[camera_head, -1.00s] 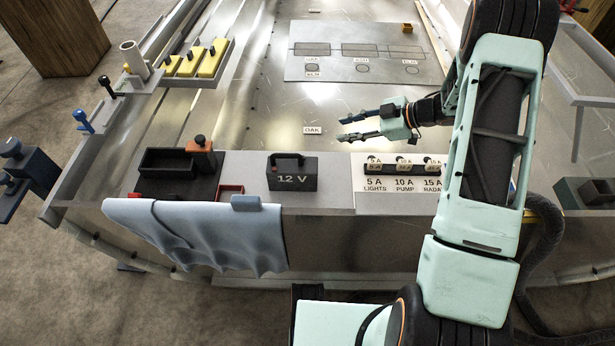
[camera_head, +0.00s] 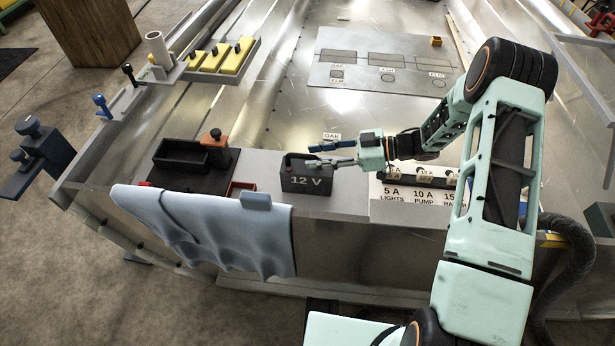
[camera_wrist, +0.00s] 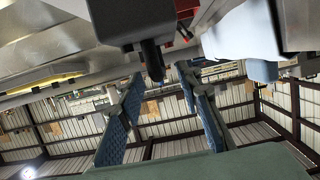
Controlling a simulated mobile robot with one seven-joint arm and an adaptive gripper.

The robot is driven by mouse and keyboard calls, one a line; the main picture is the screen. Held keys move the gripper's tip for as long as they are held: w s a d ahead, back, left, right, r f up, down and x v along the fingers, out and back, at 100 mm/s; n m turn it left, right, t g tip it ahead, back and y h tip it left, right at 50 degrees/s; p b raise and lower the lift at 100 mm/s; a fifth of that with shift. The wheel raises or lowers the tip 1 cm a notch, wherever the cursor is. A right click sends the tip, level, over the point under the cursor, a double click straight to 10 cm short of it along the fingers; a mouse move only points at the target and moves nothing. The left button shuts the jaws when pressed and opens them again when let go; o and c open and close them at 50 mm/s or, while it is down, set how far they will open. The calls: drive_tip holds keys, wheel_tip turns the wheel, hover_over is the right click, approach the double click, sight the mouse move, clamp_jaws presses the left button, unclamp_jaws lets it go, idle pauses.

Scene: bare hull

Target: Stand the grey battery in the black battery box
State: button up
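The grey battery (camera_head: 307,181), marked 12 V, stands upright on the ledge. My gripper (camera_head: 318,155) is open, with its fingers pointing left at the battery's top. In the wrist view the fingers (camera_wrist: 165,105) are apart, and a dark block (camera_wrist: 125,22), which looks like the battery, is near them with its black handle (camera_wrist: 152,60) showing toward the gap. I cannot tell whether they touch. The black battery box (camera_head: 180,158) is to the left on a dark base, open at the top and empty as far as I see.
An orange block with a black knob (camera_head: 215,140) stands beside the box; a red tray (camera_head: 240,188) is in front. A fuse panel (camera_head: 420,197) is to the right of the battery.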

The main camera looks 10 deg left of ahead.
drive_tip(key=x, duration=0.3)
drive_tip(key=shift+w, duration=0.1)
clamp_jaws()
drive_tip(key=shift+w+a+r, duration=0.1)
drive_tip(key=shift+r, duration=0.25)
